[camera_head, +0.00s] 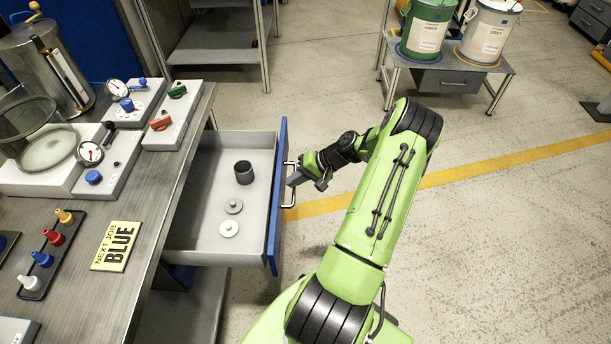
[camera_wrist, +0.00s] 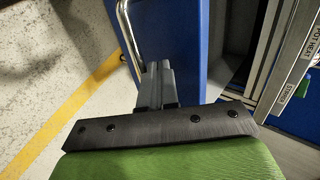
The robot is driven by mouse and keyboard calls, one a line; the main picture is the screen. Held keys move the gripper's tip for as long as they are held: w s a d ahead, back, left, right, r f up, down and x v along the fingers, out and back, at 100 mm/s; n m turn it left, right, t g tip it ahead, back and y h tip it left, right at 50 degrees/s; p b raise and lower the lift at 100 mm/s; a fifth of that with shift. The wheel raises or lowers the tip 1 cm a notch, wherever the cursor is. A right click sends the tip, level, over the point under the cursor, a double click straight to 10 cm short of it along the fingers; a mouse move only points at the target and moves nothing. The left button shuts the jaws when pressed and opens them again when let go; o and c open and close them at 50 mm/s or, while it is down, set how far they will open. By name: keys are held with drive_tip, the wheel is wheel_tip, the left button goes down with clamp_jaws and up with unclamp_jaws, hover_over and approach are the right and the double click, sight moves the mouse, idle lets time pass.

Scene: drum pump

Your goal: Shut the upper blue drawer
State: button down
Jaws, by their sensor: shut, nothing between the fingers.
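The upper blue drawer (camera_head: 278,215) stands pulled out from the workbench, its grey inside open to view. A dark cup and two light round discs lie in it. A metal bar handle (camera_head: 291,185) is on its blue front, and the handle also shows in the wrist view (camera_wrist: 128,35). My gripper (camera_head: 294,181) is at the drawer front beside the handle, with its fingers shut and empty. In the wrist view the shut fingers (camera_wrist: 156,75) point at the blue front (camera_wrist: 180,40), close to the handle. I cannot tell whether they touch it.
The workbench (camera_head: 125,290) carries gauges, small bottles and a yellow "NEXT JOB BLUE" sign (camera_head: 116,246). A shelf (camera_head: 215,60) stands behind. A small table (camera_head: 450,80) with a green and a white bucket stands at the back right.

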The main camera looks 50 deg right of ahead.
drive_tip(key=shift+w+a+f, duration=0.25)
drive_tip(key=shift+w+f, duration=0.05)
drive_tip(key=w+a, duration=1.6)
drive_tip(key=w, duration=0.4)
drive_tip(key=shift+w+b, duration=0.4)
drive_tip(key=shift+b, duration=0.05)
drive_tip(key=shift+r, duration=0.15)
